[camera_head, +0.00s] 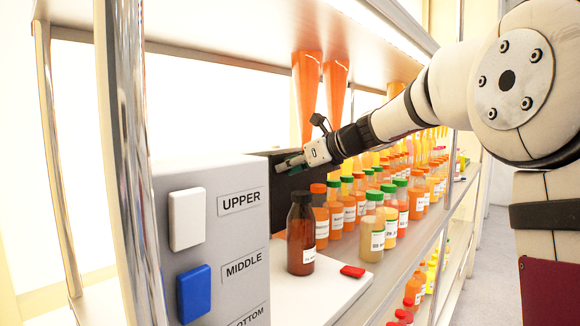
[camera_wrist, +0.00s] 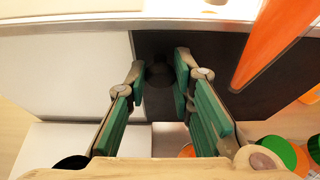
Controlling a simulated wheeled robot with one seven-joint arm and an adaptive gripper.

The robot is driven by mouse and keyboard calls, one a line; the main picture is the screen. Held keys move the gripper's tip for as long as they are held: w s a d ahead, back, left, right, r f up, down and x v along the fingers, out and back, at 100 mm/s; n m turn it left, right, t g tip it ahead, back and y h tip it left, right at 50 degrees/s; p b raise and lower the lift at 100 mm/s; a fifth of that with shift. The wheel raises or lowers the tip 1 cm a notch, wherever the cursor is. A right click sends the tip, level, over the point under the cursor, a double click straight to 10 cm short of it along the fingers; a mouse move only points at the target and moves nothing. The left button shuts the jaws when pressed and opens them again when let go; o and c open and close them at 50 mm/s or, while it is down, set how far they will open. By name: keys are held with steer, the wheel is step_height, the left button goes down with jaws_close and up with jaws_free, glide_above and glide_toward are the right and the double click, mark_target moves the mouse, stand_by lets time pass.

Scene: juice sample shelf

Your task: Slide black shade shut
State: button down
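The black shade (camera_wrist: 265,78) is a flat dark panel in the wrist view, reaching from the middle to the right, with a pale surface to its left. In the head view its dark face (camera_head: 283,190) shows partly behind the brown bottle, beside the grey box. A round dark knob (camera_wrist: 158,74) sits near the shade's left edge. My gripper (camera_wrist: 160,70) is open, its green-padded fingers on either side of the knob with gaps visible. In the head view my gripper (camera_head: 290,164) reaches in from the right, above the bottles; whether it touches the shade cannot be told.
A brown bottle (camera_head: 301,235) and a red cap (camera_head: 352,271) are on a white board (camera_head: 325,290). Several capped juice bottles (camera_head: 377,232) crowd the shelf to the right. Orange cones (camera_head: 305,95) hang above. The grey box (camera_head: 235,165) carries white and blue switches.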

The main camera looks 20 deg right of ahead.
steer(key=shift+s+a, duration=0.1)
steer(key=s+a+p, duration=0.1)
steer(key=s+a, duration=0.6)
steer(key=a, duration=0.3)
steer(key=s+a+p, duration=0.2)
steer(key=s+a, duration=0.5)
steer(key=a, duration=0.4)
steer(key=c, duration=1.7)
jaws_free()
steer(key=shift+a, duration=0.1)
steer(key=v, duration=1.2)
